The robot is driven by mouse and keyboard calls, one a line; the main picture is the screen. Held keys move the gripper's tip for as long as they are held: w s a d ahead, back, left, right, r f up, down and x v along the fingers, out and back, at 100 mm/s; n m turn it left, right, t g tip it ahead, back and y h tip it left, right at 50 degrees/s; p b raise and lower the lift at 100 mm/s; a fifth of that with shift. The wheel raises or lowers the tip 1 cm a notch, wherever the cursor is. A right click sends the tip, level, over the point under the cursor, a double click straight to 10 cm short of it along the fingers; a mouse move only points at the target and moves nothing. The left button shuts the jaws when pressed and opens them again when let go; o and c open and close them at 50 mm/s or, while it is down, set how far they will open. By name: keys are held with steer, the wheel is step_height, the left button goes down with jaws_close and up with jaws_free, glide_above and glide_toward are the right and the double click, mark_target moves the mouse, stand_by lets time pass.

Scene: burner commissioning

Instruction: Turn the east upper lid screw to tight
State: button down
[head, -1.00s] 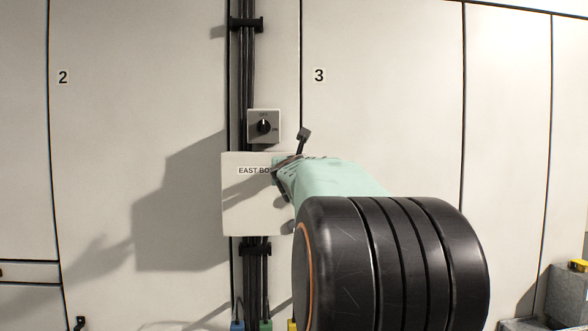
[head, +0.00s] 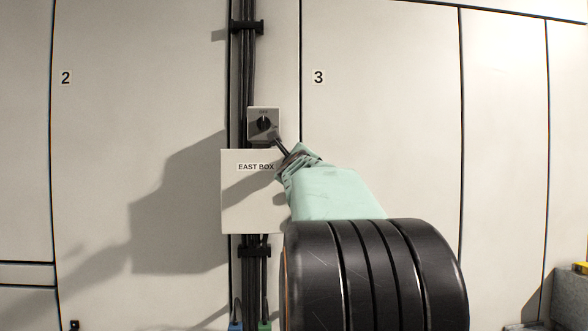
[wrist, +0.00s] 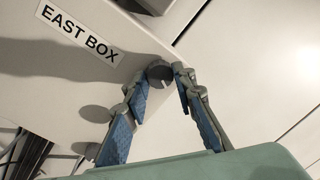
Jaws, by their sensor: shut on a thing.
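The east box (head: 250,205) is a pale box on the wall with an EAST BOX label (head: 255,167); the label also shows in the wrist view (wrist: 80,34). In the wrist view a round dark-grey screw head (wrist: 159,71) sits near a corner of the box lid. My gripper (wrist: 161,76) has its two blue-padded fingers closed on this screw head, one fingertip on each side. In the head view my arm's green sleeve covers the box's right edge and hides the screw and the fingertips. The screw's turn angle cannot be read.
A rotary switch (head: 263,124) is mounted just above the box. Black cables (head: 247,60) run vertically behind it. Two more grey round shapes (wrist: 95,113) show on the lid below the held screw. Plain wall panels lie to both sides.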

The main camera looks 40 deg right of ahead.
steer(key=n+y+b, duration=0.1)
steer(key=n+b, duration=0.3)
steer(key=n, duration=0.8)
steer(key=n+y+b, duration=0.1)
steer(key=n+b, duration=0.3)
steer(key=n, duration=0.8)
steer(key=shift+s+d+r+b, duration=0.1)
steer(key=shift+d+b, duration=0.05)
steer(key=shift+b, duration=0.15)
steer(key=shift+n, duration=0.3)
steer(key=c, duration=1.6)
jaws_free()
steer(key=v, duration=1.2)
steer(key=shift+d, duration=0.2)
